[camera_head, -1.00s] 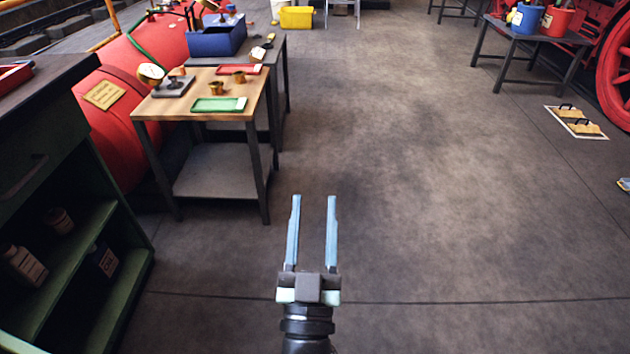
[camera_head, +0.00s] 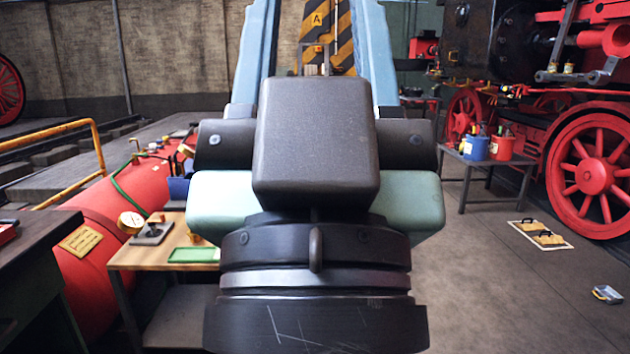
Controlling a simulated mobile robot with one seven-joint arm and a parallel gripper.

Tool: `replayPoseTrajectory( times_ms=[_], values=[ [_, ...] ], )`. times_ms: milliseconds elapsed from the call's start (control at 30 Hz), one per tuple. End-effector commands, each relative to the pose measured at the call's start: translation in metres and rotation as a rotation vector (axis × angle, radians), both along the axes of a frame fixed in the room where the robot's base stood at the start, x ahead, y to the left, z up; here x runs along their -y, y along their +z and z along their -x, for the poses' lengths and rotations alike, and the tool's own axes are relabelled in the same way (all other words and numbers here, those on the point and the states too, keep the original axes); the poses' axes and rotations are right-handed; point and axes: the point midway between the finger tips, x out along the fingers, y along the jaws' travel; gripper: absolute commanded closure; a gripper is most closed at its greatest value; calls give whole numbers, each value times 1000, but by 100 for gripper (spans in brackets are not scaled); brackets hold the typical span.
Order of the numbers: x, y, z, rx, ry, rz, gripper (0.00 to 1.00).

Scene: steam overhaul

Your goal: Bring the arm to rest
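My gripper (camera_head: 316,40) is large and close in front of the head camera, in the middle of the picture. Its two light blue fingers point up and away, and their tips are cut off or hidden at the top edge. The fingers stand well apart, with only background showing between them. The gripper's dark body hides much of the middle of the scene. It touches nothing that I can see.
A wooden-topped table (camera_head: 140,257) with a green tray (camera_head: 193,255) stands at the left beside a red boiler (camera_head: 90,220). A small table (camera_head: 480,160) holds blue and red buckets at the right, near red wheels (camera_head: 597,172).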

Motion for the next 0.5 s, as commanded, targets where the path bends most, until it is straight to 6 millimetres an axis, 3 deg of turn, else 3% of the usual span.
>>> replayPoseTrajectory(
  times_ms=[33, 500],
  values=[
    [0, 31, 0, 0, 0, 0, 53],
    [-1, 179, -1, -1, 1, 1, 53]
  ],
)
